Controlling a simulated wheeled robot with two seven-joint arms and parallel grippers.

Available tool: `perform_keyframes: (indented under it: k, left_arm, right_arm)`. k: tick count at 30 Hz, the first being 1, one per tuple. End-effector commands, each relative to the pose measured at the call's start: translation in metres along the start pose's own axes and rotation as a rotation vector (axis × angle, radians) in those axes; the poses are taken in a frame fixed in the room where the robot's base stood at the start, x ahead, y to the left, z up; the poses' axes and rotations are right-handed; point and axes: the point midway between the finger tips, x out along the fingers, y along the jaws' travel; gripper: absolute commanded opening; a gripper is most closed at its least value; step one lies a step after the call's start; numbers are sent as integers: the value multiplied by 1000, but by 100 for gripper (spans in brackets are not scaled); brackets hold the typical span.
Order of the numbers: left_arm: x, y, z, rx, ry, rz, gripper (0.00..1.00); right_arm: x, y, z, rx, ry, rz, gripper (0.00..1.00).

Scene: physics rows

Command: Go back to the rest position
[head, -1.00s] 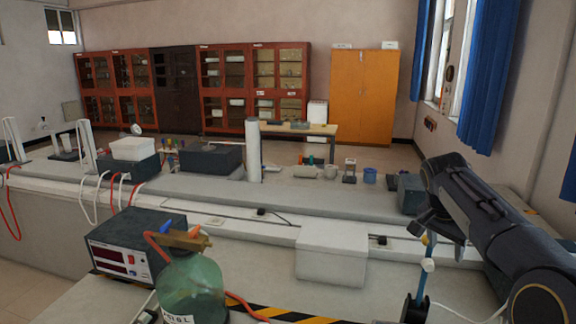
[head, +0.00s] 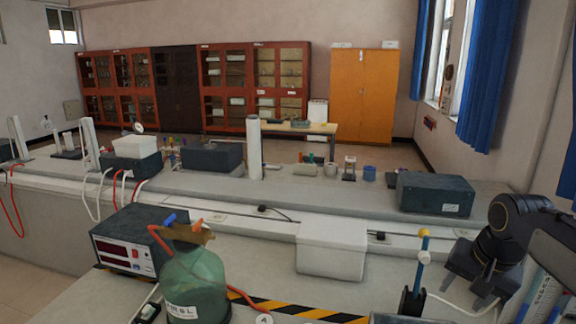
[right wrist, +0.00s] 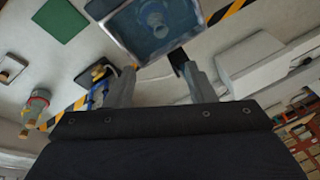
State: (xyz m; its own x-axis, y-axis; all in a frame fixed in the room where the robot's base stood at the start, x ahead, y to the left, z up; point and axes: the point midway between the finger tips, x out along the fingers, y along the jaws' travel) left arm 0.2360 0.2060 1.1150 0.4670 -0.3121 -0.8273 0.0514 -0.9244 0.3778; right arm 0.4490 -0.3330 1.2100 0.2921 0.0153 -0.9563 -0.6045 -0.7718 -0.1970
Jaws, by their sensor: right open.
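My right gripper (head: 472,288) is at the lower right of the head view, above the near bench and right of a small stand with a blue post and yellow top (head: 421,262). In the right wrist view the two fingers of my right gripper (right wrist: 157,68) are spread apart with nothing between them. Beyond the fingertips lies a grey-rimmed tray (right wrist: 127,42) with a bluish round thing in it. My left gripper is not in view.
A green glass bottle (head: 193,283) and a meter with a red display (head: 133,243) stand at left. A white box (head: 331,248) sits mid-bench. A dark box (head: 434,194) stands behind my right arm. Striped tape (head: 290,311) marks the near bench.

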Motion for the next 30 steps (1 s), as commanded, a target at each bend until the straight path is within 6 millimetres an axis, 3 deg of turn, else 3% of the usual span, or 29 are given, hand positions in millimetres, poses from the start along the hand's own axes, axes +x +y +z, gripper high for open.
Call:
perform_keyframes:
  k: [4, 9, 12, 15, 20, 30]
  left_arm:
    - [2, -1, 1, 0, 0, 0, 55]
    - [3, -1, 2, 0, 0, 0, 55]
    - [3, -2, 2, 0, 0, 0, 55]
    - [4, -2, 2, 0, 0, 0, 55]
    - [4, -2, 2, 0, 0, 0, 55]
    - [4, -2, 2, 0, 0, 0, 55]
  right_arm:
    - [-6, 22, 74, -140, -22, -145, 50]
    - [3, 38, 171, -323, 3, -288, 50]
    - [15, 44, 214, -401, 29, -335, 50]
    - [26, 48, 243, -453, 48, -358, 50]
    - [34, 51, 260, -487, 62, -370, 50]
    - [34, 51, 260, -488, 60, -370, 50]
